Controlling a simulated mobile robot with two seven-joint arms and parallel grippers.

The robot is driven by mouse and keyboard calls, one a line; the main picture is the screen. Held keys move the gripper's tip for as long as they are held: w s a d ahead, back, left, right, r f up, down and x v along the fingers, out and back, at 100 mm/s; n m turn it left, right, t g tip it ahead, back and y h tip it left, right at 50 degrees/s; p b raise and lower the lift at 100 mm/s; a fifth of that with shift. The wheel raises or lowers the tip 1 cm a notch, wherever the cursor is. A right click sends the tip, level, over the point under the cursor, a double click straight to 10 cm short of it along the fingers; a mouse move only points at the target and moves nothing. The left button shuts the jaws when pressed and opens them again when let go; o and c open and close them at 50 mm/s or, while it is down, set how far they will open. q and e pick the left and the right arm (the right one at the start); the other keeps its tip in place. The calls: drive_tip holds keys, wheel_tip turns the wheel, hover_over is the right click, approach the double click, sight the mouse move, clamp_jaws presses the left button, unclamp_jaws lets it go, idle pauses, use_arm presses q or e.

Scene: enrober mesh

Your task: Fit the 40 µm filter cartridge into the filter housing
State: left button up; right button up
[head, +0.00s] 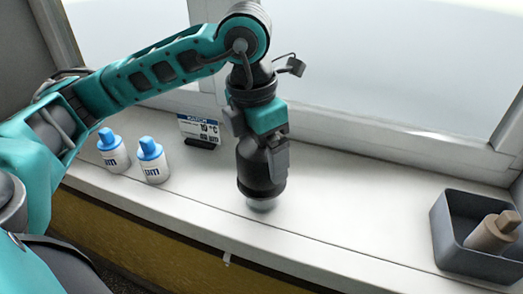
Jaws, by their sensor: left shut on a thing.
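My left gripper (262,158) points down over the middle of the sill, shut on a dark rounded cylinder. This dark cylinder (258,178), which looks like the filter housing, is upright with a pale, clear-looking lower end (262,205) at or just above the sill. I cannot tell if it touches. Two white cartridges with blue caps stand upright at the left: the left cartridge (113,156) and the right cartridge (153,167). Their labels show "µm", but the numbers are not readable, so I cannot tell which is 40 µm. My right gripper is not in view.
A dark grey open bin (465,258) at the far right holds a brown cartridge-like piece (493,232). The white sill (360,215) is clear between the held cylinder and the bin. Its front edge drops off.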

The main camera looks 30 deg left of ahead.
use_arm(q)
drive_tip(key=shift+f+b, duration=0.6)
drive_tip(key=shift+b, duration=0.05)
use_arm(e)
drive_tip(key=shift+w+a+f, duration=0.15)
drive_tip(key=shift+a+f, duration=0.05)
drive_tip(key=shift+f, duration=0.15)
use_arm(q)
drive_tip(key=o, duration=0.7)
drive_tip(key=shift+c, duration=0.2)
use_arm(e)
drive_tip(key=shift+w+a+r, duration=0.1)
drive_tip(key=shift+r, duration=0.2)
use_arm(q)
drive_tip(key=shift+r, duration=0.15)
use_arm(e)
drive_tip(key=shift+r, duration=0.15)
